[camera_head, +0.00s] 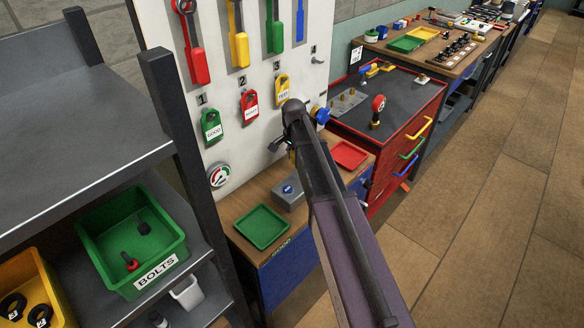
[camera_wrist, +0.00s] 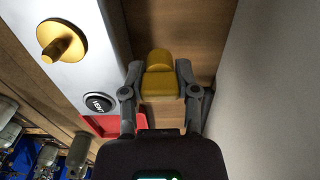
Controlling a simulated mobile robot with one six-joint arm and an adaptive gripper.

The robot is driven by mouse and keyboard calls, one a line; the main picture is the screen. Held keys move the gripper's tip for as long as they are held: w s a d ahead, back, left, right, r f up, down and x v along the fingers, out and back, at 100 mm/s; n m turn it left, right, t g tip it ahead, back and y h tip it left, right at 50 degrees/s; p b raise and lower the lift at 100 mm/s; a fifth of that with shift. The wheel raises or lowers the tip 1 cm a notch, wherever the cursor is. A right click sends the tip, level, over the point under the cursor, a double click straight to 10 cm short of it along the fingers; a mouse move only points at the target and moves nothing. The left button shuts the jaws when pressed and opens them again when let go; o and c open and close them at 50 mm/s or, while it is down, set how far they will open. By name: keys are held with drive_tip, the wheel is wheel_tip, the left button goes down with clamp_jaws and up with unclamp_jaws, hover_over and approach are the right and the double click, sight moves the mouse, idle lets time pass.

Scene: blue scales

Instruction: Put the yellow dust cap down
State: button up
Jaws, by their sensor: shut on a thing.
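The yellow dust cap (camera_wrist: 159,84) shows in the wrist view between the two fingers of my gripper (camera_wrist: 158,92), which is shut on it. A wooden surface (camera_wrist: 197,25) lies behind the cap; I cannot tell whether the cap touches it.
A wooden bench top holds a green tray (camera_head: 262,228), a grey box (camera_head: 287,200) with a blue button, and a red tray (camera_head: 350,154). A brass knob (camera_wrist: 60,42) stands left of the cap in the wrist view. The tool board (camera_head: 300,85) rises behind.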

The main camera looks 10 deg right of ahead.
sight(293, 152)
drive_tip(key=shift+f, duration=0.1)
idle(0.3)
wheel_tip(293, 152, down, 3)
drive_tip(key=b, duration=0.3)
drive_tip(key=shift+w+a+f+b, duration=0.1)
drive_tip(key=shift+w+f+b, duration=0.1)
drive_tip(key=shift+f+b, duration=0.2)
drive_tip(key=shift+f, duration=0.15)
drive_tip(key=o, duration=0.5)
wheel_tip(293, 152, up, 8)
drive_tip(key=p, duration=0.7)
idle(0.3)
